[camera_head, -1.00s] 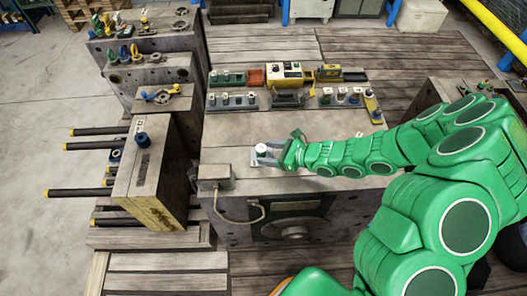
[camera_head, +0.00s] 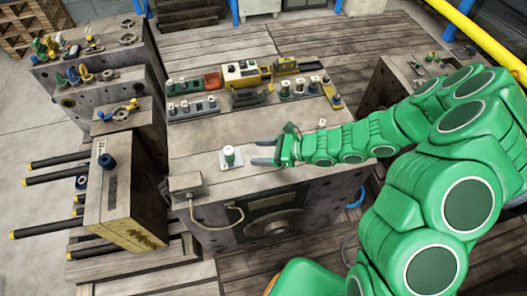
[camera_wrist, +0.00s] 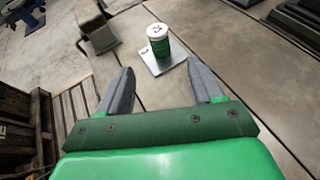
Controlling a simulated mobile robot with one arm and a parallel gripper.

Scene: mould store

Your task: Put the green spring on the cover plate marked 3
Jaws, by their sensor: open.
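The green spring (camera_head: 229,156), a short upright cylinder with a white top, stands on a small light cover plate (camera_head: 237,165) on the big grey block. In the wrist view the spring (camera_wrist: 158,42) stands upright on the plate (camera_wrist: 168,66), towards its far end. A dark mark shows on the plate's left part, too small to read for sure. My gripper (camera_head: 262,152) is open and empty, to the right of the spring and apart from it. In the wrist view its two grey fingers (camera_wrist: 160,68) point towards the plate, with the spring beyond their tips.
A grey box (camera_head: 188,184) with a cable sits at the block's front left corner. Behind are racks with small cylinders (camera_head: 192,106) and a yellow device (camera_head: 242,74). A smaller block (camera_head: 122,190) with dark rods stands left. The block top around the plate is mostly clear.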

